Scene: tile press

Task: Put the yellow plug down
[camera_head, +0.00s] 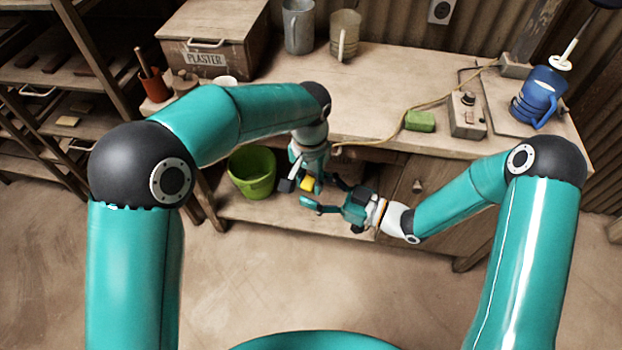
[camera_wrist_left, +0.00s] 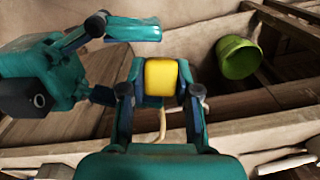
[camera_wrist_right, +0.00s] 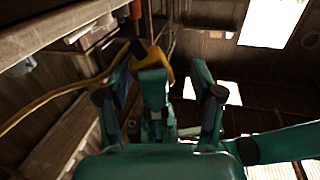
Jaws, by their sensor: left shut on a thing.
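The yellow plug (camera_head: 307,184) is a small block in front of the workbench's open lower shelf. My left gripper (camera_head: 302,182) is shut on it; in the left wrist view the plug (camera_wrist_left: 162,78) sits between both fingers. My right gripper (camera_head: 331,194) is just right of the plug, its fingers spread with nothing visibly clamped. In the right wrist view the fingers (camera_wrist_right: 163,95) stand apart, and a yellow piece (camera_wrist_right: 155,60), seemingly the plug, shows beyond a teal part between them. Whether the right gripper touches anything is unclear.
A green bucket (camera_head: 251,172) stands on the lower shelf left of my grippers. The workbench (camera_head: 400,85) holds a plaster box (camera_head: 212,45), metal jugs (camera_head: 298,25), a green block (camera_head: 420,121), a switch box (camera_head: 468,115) with a cord, and a blue jug (camera_head: 540,98).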

